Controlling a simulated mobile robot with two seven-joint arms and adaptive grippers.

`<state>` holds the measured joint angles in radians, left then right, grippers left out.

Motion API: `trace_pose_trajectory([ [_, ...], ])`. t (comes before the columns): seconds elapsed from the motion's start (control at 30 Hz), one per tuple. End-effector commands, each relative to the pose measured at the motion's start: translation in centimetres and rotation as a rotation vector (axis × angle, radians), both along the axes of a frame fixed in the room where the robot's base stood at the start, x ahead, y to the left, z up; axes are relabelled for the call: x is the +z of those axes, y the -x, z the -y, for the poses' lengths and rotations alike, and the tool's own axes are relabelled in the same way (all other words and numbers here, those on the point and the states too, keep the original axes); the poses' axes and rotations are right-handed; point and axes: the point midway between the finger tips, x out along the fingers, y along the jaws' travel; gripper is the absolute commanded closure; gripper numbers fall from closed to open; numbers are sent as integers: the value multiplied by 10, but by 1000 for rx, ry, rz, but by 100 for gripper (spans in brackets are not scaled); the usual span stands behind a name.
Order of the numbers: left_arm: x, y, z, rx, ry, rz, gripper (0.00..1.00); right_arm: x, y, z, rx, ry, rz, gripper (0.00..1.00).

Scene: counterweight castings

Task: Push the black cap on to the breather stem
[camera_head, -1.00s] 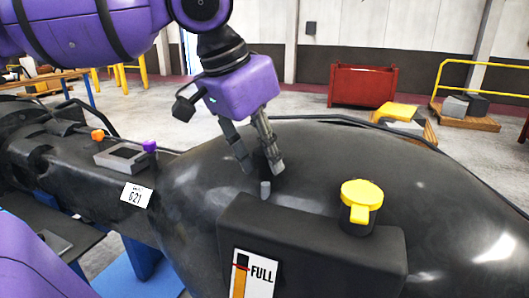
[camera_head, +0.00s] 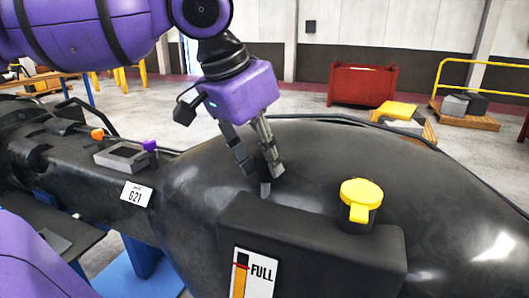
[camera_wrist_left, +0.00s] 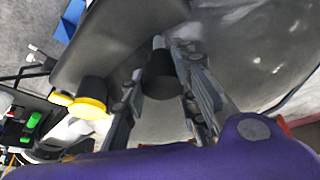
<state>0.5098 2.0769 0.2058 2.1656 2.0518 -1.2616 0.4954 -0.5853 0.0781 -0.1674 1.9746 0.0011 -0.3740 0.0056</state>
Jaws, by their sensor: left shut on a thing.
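My left gripper (camera_head: 263,172) points down over the big dark casting, with its fingers shut on the black cap (camera_wrist_left: 161,76). The wrist view shows the cap between the two fingers. In the head view the cap is a dark shape that hardly stands out from the fingers and casting. The short grey breather stem (camera_head: 265,190) stands up from the casting directly under the fingertips. The cap is at or just over the stem's top; I cannot tell how far it is on. My right gripper is not in view.
A yellow cap (camera_head: 361,196) stands on the casting right of the gripper. A dark box with a FULL gauge (camera_head: 255,277) is in front of the stem. A 621 label (camera_head: 136,194) and a purple knob (camera_head: 149,145) are to the left. A red bin (camera_head: 362,86) is far back.

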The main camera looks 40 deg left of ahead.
Motion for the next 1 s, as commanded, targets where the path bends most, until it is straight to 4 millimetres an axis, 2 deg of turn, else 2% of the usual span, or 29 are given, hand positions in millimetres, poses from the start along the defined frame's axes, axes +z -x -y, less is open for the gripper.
trace_pose_trajectory([
  [1.0, -26, 0, 0, 0, 1, 0, 91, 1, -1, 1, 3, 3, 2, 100],
])
